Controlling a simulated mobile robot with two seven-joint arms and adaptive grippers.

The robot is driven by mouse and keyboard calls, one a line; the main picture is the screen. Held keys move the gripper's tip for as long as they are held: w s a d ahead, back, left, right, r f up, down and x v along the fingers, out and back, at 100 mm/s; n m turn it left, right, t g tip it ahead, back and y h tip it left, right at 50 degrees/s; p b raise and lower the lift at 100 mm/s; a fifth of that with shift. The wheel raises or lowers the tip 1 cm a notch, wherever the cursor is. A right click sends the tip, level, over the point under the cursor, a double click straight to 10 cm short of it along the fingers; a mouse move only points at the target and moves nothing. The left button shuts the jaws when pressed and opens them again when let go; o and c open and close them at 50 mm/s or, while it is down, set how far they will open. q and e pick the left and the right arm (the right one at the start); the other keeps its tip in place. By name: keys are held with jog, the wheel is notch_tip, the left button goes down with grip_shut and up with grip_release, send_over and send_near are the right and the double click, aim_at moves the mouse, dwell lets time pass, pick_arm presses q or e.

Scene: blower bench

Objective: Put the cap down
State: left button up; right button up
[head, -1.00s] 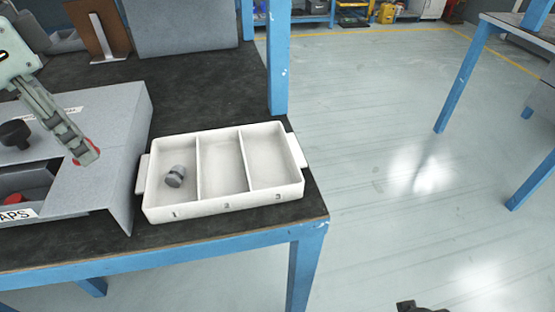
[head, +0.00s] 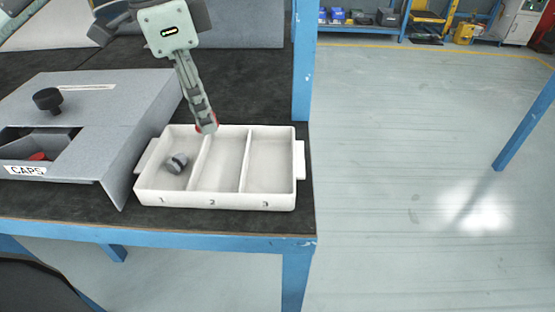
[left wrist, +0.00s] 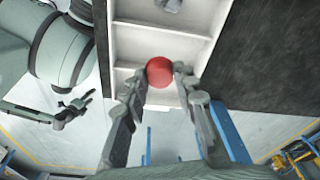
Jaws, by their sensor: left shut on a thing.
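My left gripper (head: 206,128) is shut on a red cap (left wrist: 159,71), held between the fingertips in the left wrist view. In the head view the fingers hide most of this cap; only red edges show. The gripper hangs over the back part of the white three-compartment tray (head: 215,201), near compartment 2 and its divider with compartment 1. The cap appears above the tray floor. My right gripper (left wrist: 72,110) shows small at the left of the left wrist view; its opening is unclear.
A grey part (head: 177,162) lies in compartment 1; compartments 2 and 3 look empty. Left of the tray stands a grey box (head: 105,110) labelled CAPS, with a black knob (head: 48,100) on top and something red (head: 38,157) inside. The bench edge is close in front and right.

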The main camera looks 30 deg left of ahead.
pick_arm(q)
send_over(270, 170)
jog(key=f, duration=0.5)
jog(key=shift+s+a+f+b, duration=0.15)
jog(key=shift+s+f+b, duration=0.05)
jog(key=shift+f+b, duration=0.1)
jog(key=shift+f, duration=0.3)
notch_tip(270, 170, down, 3)
jog(key=shift+r+b, duration=0.2)
jog(key=shift+b, duration=0.3)
jog(key=shift+f, duration=0.4)
pick_arm(e)
jog(key=v, duration=0.3)
jog(key=shift+d+r, duration=0.15)
jog(key=shift+r, duration=0.3)
jog(key=shift+w, duration=0.1)
pick_arm(q)
jog(key=shift+o, duration=1.3)
jog(key=shift+f, duration=0.1)
jog(key=o, duration=0.5)
jog(key=shift+c, duration=0.2)
pick_arm(e)
jog(key=shift+f, duration=0.25)
